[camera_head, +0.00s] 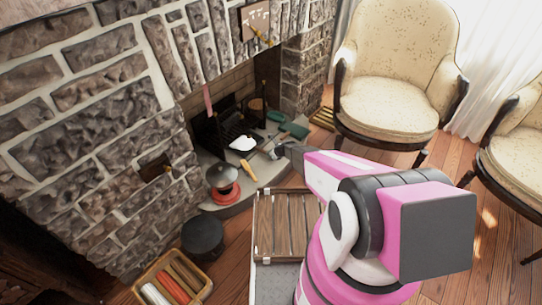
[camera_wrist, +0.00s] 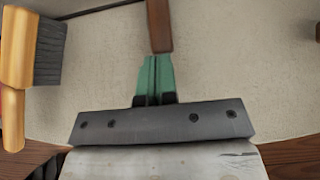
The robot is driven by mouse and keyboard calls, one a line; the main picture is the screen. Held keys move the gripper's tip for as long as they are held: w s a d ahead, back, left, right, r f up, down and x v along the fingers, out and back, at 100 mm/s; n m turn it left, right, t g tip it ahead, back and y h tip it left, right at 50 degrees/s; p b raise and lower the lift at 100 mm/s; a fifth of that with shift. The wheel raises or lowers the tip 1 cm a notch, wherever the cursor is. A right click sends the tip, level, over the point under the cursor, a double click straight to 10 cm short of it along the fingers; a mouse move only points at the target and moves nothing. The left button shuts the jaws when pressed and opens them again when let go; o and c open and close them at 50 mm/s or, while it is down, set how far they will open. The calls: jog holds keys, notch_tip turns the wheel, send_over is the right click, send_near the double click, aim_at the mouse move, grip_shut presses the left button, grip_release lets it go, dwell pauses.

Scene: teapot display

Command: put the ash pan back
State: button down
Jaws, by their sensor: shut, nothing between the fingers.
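The pan is not clearly visible there.
A brush (camera_head: 249,170) lies left of my gripper, also at left in the wrist view (camera_wrist: 20,70). An armchair (camera_head: 395,70) stands behind right; a slatted wooden case (camera_head: 285,225) lies in front.

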aim_at(261, 150)
jog(key=w+a, duration=0.4)
jog(key=a, duration=0.1)
jog(key=w+a, duration=0.2)
jog(key=a, duration=0.1)
jog(key=shift+w+a, duration=0.1)
jog(key=shift+w, duration=0.05)
jog(key=s+d, duration=0.1)
jog(key=d, duration=0.1)
jog(key=s+d, duration=0.1)
jog(key=s, duration=0.1)
jog(key=shift+d+r, duration=0.15)
jog(key=shift+d, duration=0.2)
jog(key=v, duration=0.9)
jog(key=shift+r, duration=0.2)
jog(key=s+d+r+n+g+h, duration=0.1)
jog(key=s+d+r+n+h, duration=0.1)
jog(key=s+d+r+n, duration=0.4)
jog(key=s+d+r+n+g+h, duration=0.2)
jog(key=s+d+r+n, duration=0.4)
jog(key=s+r+n, duration=0.5)
jog(key=s+d+r+n+g+h, duration=0.2)
jog(key=s+d+r+n, duration=0.4)
jog(key=s+r, duration=0.6)
notch_tip(261, 150, up, 5)
jog(key=shift+s+d+f+n+h, duration=0.2)
jog(key=shift+s+n+h, duration=0.3)
jog(key=shift+n, duration=0.7)
